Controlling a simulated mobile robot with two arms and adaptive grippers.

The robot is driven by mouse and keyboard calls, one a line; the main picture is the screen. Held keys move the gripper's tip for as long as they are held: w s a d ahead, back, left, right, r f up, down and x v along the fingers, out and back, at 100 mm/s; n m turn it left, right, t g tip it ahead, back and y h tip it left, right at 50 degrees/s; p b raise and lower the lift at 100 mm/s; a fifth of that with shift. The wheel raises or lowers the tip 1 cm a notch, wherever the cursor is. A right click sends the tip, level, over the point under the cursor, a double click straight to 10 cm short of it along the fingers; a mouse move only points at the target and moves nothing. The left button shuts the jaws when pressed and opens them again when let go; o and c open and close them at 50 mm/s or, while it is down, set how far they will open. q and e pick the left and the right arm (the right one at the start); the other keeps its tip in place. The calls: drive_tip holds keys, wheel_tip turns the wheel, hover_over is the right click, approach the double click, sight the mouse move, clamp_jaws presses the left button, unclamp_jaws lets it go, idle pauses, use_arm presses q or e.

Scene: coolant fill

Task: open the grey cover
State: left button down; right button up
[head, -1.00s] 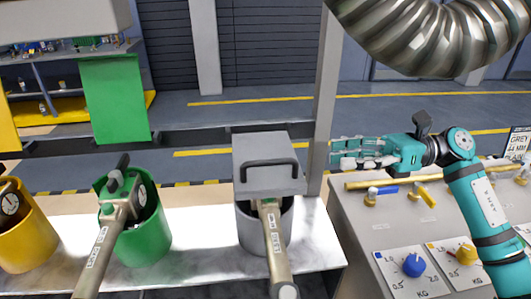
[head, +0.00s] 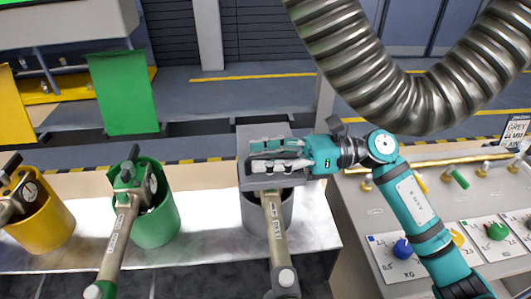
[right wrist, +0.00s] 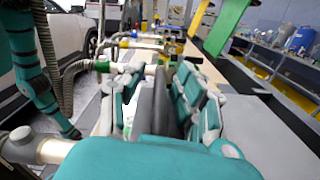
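In the right wrist view the dark handle bar (right wrist: 161,100) stands between the two open finger pairs of my right gripper (right wrist: 157,88). The fingers are close to the bar on both sides; contact cannot be made out. My left gripper is not in view.
A nozzle (head: 275,225) sticks out of the grey bucket toward me. Green (head: 157,222) and yellow (head: 45,225) buckets stand to the left, with upright green (head: 124,93) and yellow (head: 12,110) covers. A ribbed hose (head: 365,75) hangs above. A knob panel (head: 345,215) is right.

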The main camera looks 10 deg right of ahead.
drive_tip(key=shift+c, duration=0.2)
clamp_jaws()
drive_tip(key=shift+r, duration=0.1)
drive_tip(key=shift+w+r+m+p, duration=0.2)
drive_tip(key=shift+r+m+p, duration=0.25)
drive_tip(key=shift+r, duration=0.35)
drive_tip(key=w+r+m+p, duration=0.3)
drive_tip(key=w+r+m, duration=0.1)
drive_tip(key=r+m, duration=0.2)
drive_tip(key=shift+w+r, duration=0.4)
